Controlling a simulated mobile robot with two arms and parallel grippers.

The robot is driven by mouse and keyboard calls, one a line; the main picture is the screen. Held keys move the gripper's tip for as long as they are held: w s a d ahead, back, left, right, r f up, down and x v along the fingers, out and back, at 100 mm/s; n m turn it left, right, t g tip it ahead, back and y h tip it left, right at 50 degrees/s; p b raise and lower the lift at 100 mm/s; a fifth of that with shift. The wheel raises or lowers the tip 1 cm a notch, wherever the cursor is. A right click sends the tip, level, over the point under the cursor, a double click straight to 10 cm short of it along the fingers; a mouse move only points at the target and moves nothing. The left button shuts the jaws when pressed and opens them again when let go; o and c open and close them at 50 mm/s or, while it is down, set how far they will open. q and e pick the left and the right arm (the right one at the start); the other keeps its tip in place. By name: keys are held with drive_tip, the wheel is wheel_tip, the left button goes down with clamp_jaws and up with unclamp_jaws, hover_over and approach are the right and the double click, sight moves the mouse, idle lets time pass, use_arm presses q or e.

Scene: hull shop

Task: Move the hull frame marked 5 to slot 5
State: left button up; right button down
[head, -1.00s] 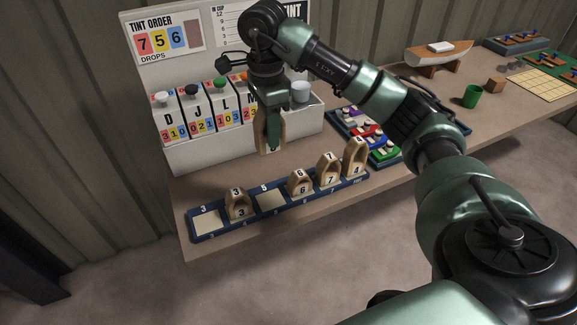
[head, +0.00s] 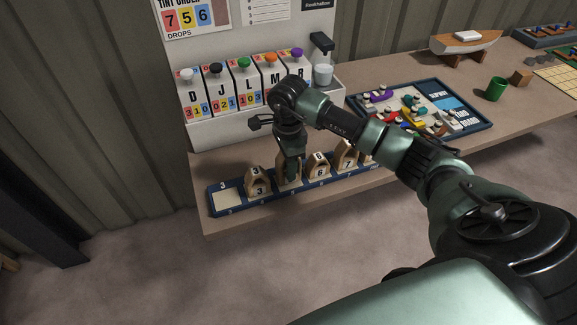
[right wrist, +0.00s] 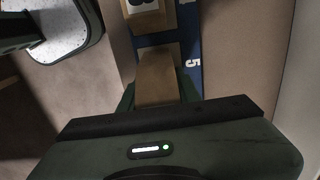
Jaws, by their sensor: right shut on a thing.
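The wooden hull frame (head: 282,179) is in my right gripper (head: 291,174), at the slot marked 5 of the blue rack (head: 214,209). Its mark is hidden in the head view. In the right wrist view the frame (right wrist: 157,76) sits between the green fingers, beside the rack's printed 5 (right wrist: 193,63). The gripper is shut on it. The frame looks upright and low over the rack; I cannot tell whether it is fully seated. My left gripper is out of view.
Frames marked 3 (head: 257,184), 6 (head: 318,168) and 7 (head: 346,158) stand in the rack close by. The leftmost slot (head: 228,198) is empty. The tint dispensers (head: 216,92) stand behind. A yard board (head: 460,96) lies to the right.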

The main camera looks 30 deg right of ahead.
drive_tip(key=shift+f, duration=0.45)
drive_tip(key=shift+f, duration=0.1)
drive_tip(key=shift+f, duration=0.15)
drive_tip(key=c, duration=1)
unclamp_jaws()
